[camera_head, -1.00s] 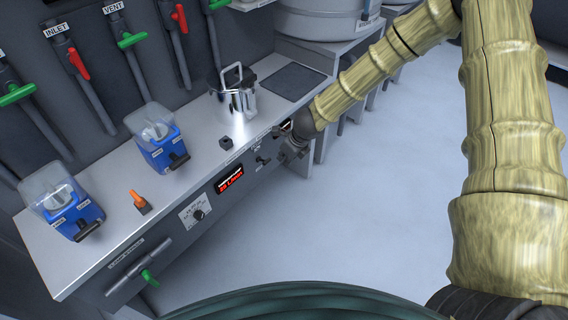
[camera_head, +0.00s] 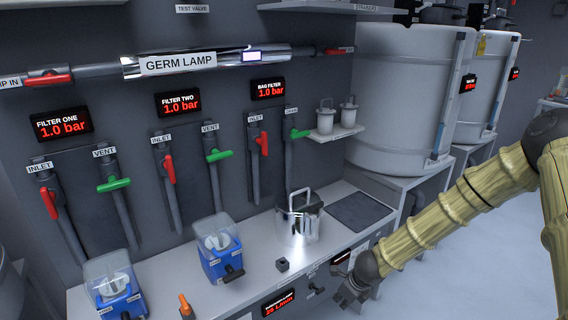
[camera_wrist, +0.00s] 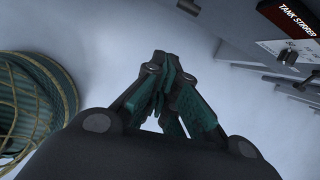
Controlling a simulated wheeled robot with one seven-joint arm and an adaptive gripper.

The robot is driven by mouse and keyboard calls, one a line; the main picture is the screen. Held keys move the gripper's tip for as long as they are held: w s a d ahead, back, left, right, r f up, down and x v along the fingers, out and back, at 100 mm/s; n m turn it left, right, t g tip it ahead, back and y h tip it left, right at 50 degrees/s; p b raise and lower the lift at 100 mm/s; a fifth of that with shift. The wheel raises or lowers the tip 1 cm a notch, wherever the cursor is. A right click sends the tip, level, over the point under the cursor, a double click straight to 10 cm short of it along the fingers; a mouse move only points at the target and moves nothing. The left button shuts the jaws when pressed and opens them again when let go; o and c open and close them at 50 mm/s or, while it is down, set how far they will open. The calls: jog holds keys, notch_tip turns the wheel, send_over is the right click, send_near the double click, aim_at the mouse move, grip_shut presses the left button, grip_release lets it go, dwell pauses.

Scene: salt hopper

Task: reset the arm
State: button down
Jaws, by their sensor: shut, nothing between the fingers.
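My gripper (camera_head: 350,292) is at the end of my yellow-sleeved arm, at the lower right of the head view. It is in front of the counter's front edge, near the panel with the red displays. In the wrist view my gripper (camera_wrist: 172,110) points down over the pale floor. Its green-padded fingers are together with nothing between them. A panel labelled TANK STIRRER (camera_wrist: 292,22) with a dark knob (camera_wrist: 288,56) shows at the upper right of the wrist view, apart from the fingers.
The counter (camera_head: 262,254) carries a steel pot (camera_head: 298,222), a dark mat (camera_head: 358,211), two blue devices (camera_head: 222,258) and an orange switch (camera_head: 185,304). Red and green valve handles line the wall behind. A large white tank (camera_head: 405,100) stands right of the counter. Floor (camera_head: 450,270) shows clear at right.

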jog(key=s+f+n+g+h, duration=0.1)
jog(key=s+f+n, duration=0.3)
jog(key=s, duration=0.2)
jog(key=s+f+n+h, duration=0.1)
jog(key=s+f+n, duration=0.3)
jog(key=s, duration=0.3)
jog(key=s+f+n+g+p, duration=0.1)
jog(key=s+f+n+g, duration=0.1)
jog(key=s+n, duration=1.7)
jog(key=s, duration=0.7)
jog(key=shift+s+d+f+n, duration=0.15)
jog(key=shift+d+f+n, duration=0.15)
jog(key=shift+d+f, duration=0.1)
